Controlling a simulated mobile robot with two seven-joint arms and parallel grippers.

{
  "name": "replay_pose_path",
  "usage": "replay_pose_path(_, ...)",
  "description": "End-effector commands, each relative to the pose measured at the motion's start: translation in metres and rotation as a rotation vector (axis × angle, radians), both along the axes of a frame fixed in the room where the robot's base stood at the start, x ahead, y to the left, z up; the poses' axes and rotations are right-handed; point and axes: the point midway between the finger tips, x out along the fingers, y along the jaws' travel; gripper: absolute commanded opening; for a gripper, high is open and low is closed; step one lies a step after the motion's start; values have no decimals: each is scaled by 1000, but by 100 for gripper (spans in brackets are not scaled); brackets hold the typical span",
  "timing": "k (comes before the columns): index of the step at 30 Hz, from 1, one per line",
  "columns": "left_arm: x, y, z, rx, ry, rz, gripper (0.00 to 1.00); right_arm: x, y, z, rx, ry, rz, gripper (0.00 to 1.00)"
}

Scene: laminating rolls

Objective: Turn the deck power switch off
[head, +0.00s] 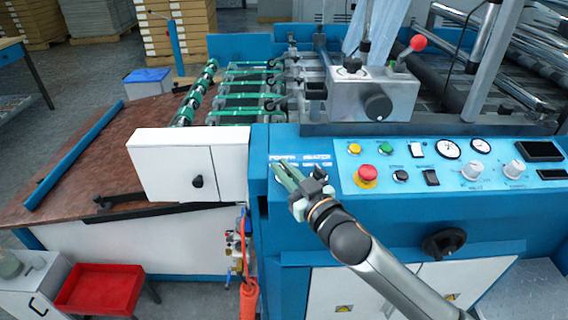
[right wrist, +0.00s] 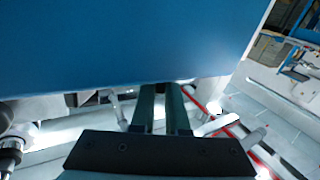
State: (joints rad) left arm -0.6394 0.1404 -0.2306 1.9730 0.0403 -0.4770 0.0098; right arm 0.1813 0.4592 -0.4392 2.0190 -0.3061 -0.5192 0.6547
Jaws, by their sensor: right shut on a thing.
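The blue control deck (head: 262,190) carries white lettering (head: 300,158) that seems to read power and heater. My right gripper (head: 284,172) is at the deck's left end, just below this lettering. It is shut on the deck power switch, which its fingers mostly hide, so I cannot tell which way the switch is set. In the right wrist view the two fingers (right wrist: 165,92) reach to the edge of the blue surface (right wrist: 130,45), with a narrow dark gap between them. My left gripper is not in view.
A white box (head: 180,165) stands to the left. A grey roller housing (head: 375,95) rises behind. A red tray (head: 100,289) is at lower left.

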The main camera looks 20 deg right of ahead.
Motion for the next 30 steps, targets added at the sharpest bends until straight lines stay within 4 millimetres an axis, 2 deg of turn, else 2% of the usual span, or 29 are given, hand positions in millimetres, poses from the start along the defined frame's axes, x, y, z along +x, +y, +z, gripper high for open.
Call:
replay_pose_path(1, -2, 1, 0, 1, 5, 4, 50, 0, -1, -7, -6, 18, 2, 0)
replay_pose_path(14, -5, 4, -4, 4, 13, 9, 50, 0, -1, -10, -7, 22, 11, 0)
replay_pose_path(15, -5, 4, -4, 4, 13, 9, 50, 0, -1, -10, -7, 22, 11, 16)
replay_pose_path(22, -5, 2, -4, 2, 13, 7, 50, -1, 0, -10, -7, 23, 11, 42)
replay_pose_path(30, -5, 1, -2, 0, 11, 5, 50, 0, 0, -5, -4, 13, 13, 42)
